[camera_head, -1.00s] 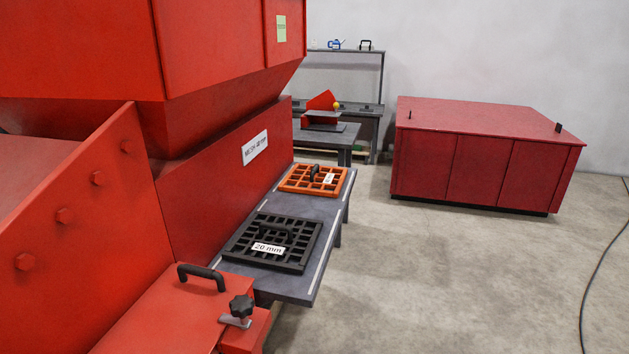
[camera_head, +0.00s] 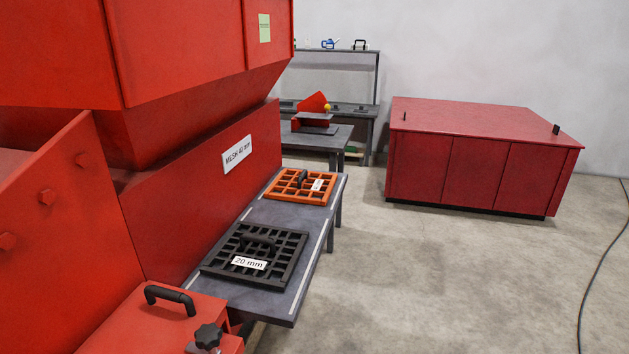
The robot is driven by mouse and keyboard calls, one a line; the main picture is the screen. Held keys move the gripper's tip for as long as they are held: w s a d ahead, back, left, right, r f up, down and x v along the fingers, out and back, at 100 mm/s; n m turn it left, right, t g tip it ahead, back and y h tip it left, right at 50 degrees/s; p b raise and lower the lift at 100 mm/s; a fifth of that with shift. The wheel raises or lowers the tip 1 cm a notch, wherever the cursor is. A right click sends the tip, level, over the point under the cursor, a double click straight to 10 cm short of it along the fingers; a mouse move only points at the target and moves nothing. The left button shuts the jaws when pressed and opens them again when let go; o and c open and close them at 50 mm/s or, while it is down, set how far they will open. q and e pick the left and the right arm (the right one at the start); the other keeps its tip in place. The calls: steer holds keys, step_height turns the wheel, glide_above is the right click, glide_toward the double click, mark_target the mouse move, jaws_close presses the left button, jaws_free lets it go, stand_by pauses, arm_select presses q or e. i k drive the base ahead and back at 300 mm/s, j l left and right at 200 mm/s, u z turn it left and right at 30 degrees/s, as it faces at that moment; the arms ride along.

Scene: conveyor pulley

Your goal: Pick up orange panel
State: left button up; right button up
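The orange panel (camera_head: 290,195) is a flat grid with a black handle and a white label. It lies on the far end of a narrow grey table (camera_head: 262,300) beside the red machine. A black grid panel (camera_head: 228,262) with a black handle and a "20 mm" label lies on the same table, nearer to me. The two panels are apart. Neither of my grippers is in view.
The large red machine (camera_head: 205,200) with a "MESH 40 mm" label borders the table's left side. A red cabinet (camera_head: 475,170) stands at the back right. A grey workbench (camera_head: 335,140) is behind. Concrete floor (camera_head: 420,280) right of the table is open; a black cable (camera_head: 597,262) lies far right.

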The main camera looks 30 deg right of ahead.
mark_target(304, 175)
steer(key=i+l, duration=0.15)
steer(key=l, duration=0.2)
steer(key=i+l+z, duration=0.1)
steer(key=l, duration=0.3)
steer(key=i+l, duration=0.15)
steer(key=l, duration=0.2)
steer(key=i+l+z, duration=0.1)
steer(key=l, duration=0.25)
steer(key=i+l, duration=0.2)
steer(key=l, duration=0.15)
steer(key=i+l, duration=0.15)
steer(key=l, duration=0.2)
steer(key=z, duration=0.05)
